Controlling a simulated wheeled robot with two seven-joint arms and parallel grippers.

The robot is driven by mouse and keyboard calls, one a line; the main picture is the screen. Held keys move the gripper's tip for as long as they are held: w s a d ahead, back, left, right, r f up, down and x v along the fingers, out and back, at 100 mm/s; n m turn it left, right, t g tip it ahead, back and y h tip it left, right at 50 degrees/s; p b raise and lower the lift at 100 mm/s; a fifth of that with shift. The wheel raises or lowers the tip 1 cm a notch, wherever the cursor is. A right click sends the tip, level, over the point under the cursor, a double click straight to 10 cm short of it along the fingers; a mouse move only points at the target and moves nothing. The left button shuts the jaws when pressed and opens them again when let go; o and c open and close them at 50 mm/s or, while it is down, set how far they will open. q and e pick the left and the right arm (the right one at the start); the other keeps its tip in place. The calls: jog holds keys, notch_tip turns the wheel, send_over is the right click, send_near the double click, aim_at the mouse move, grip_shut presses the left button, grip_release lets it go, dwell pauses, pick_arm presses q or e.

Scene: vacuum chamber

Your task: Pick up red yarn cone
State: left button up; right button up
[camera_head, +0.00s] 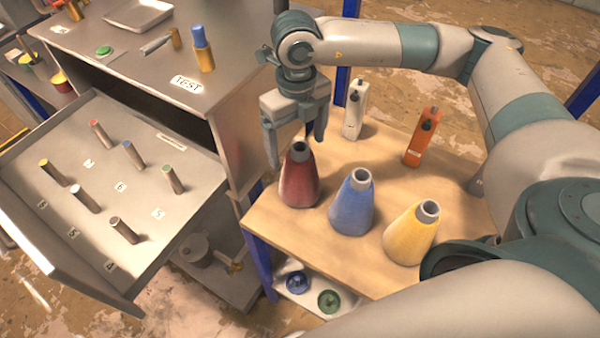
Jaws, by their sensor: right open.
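The red yarn cone (299,180) stands upright on the wooden tabletop (284,232), near its left edge, with a grey tip on top. My right gripper (296,150) points down over the cone's top. Its fingers are apart, one to the left of the grey tip and one to the right and a little behind. The gripper is open and holds nothing; I cannot tell whether a finger touches the cone. My left gripper is not in view.
A blue yarn cone (352,205) and a yellow yarn cone (411,234) stand to the right. A white bottle-like item (354,112) and an orange one (420,140) stand behind. A grey cabinet (225,140) with an open pegged drawer (150,235) is on the left.

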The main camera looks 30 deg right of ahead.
aim_at(300, 160)
jog(key=shift+f, duration=0.25)
jog(key=shift+s+d+f+p, duration=0.1)
jog(key=shift+s+f+p, duration=0.15)
jog(key=shift+f+p, duration=0.45)
notch_tip(300, 160, down, 3)
jog(key=shift+s+d+r+p, duration=0.1)
jog(key=shift+s+r+p, duration=0.05)
jog(key=shift+p, duration=0.7)
jog(key=shift+f, duration=0.55)
jog(key=c, duration=1.9)
